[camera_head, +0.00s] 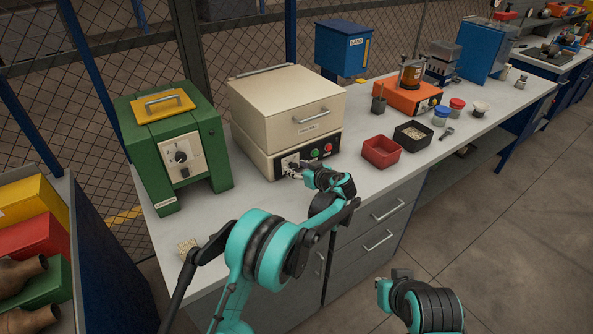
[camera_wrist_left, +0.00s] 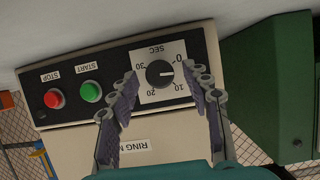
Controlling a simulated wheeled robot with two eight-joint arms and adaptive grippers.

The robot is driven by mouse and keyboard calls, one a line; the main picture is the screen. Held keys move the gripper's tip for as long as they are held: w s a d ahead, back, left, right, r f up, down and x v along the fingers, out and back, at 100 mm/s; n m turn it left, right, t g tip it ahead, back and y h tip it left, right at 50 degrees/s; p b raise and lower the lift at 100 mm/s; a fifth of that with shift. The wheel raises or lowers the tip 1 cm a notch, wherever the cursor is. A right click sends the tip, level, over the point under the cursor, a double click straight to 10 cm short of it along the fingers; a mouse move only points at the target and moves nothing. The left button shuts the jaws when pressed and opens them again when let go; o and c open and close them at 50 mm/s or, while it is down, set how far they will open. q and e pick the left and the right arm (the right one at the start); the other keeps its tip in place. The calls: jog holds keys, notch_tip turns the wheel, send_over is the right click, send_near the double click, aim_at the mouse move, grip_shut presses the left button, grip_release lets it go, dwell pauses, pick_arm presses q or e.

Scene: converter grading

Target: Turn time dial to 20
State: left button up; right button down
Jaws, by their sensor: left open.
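The time dial (camera_wrist_left: 160,73) is a round black knob on a white plate marked SEC, with 0, 10, 20 and 30 around it. The wrist view shows it upside down. A pale mark on the knob seems to point right, near the 0 and 10 side. My left gripper (camera_wrist_left: 164,80) is open, with one finger on each side of the dial; I cannot tell whether they touch it. In the head view my left gripper (camera_head: 296,172) is at the cream machine's (camera_head: 285,105) front panel and partly hides the dial. My right gripper (camera_head: 398,275) is low, away from the bench.
Green START (camera_wrist_left: 91,91) and red STOP (camera_wrist_left: 54,98) buttons sit beside the dial. A green machine (camera_head: 172,140) with its own dial stands to the left. A red bin (camera_head: 381,152) and a black tray (camera_head: 412,137) are to the right on the bench.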

pick_arm(q)
jog(key=shift+w+a, duration=0.15)
grip_shut()
dwell(0.4)
jog(key=shift+f+m+g+y, duration=0.1)
jog(key=shift+m+g+y, duration=0.45)
jog(key=shift+m, duration=0.55)
jog(key=shift+w+d+m+g+y, duration=0.15)
jog(key=shift+d+m+g+y, duration=0.1)
jog(key=shift+m+y, duration=0.8)
jog(key=shift+m, duration=0.25)
